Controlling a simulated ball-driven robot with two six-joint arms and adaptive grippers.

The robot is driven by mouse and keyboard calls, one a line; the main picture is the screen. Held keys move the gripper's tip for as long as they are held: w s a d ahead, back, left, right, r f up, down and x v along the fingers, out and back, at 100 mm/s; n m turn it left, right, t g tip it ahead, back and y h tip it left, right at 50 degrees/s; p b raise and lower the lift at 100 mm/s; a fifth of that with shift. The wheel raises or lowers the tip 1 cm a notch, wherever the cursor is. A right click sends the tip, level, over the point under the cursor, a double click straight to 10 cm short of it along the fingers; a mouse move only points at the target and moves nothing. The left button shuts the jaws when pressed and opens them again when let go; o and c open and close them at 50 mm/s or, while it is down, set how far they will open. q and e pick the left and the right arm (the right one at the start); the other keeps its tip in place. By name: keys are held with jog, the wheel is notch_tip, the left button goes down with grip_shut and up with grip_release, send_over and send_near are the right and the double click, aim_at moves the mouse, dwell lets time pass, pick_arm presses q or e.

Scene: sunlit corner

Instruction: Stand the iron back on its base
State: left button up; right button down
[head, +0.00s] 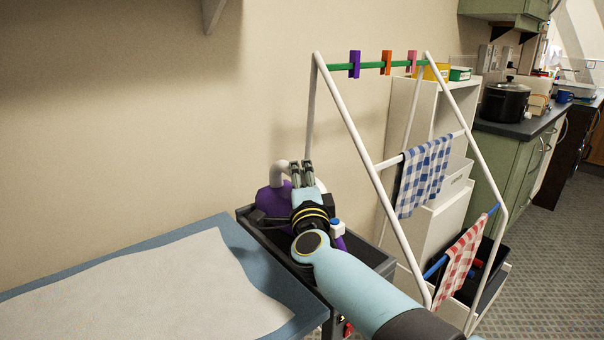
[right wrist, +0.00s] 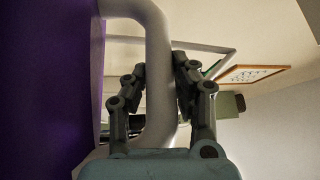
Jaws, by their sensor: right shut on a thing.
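The iron (head: 268,202) is purple with a pale grey looped handle (head: 281,167). It is at the dark trolley top beside the ironing board, partly hidden by my right arm. My right gripper (head: 303,173) is shut on the handle. In the right wrist view the handle (right wrist: 160,85) passes between the fingers, with the purple body (right wrist: 45,90) close on the left. More purple with a pale blue-and-white knob (head: 337,226) shows right of my wrist; I cannot tell if it is the base. Whether the iron touches anything below is hidden. My left gripper is out of view.
The ironing board (head: 180,290), with a pale cloth on it, fills the lower left. The dark trolley (head: 372,258) stands beside it. A white drying rack (head: 352,125) with checked cloths and pegs stands close right of my arm. A white shelf unit (head: 412,225) is behind it.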

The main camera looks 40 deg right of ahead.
jog(key=c, duration=1.5)
grip_release()
jog(key=o, duration=0.4)
jog(key=b+v, duration=0.1)
jog(key=v, duration=1.1)
jog(key=shift+a, duration=0.1)
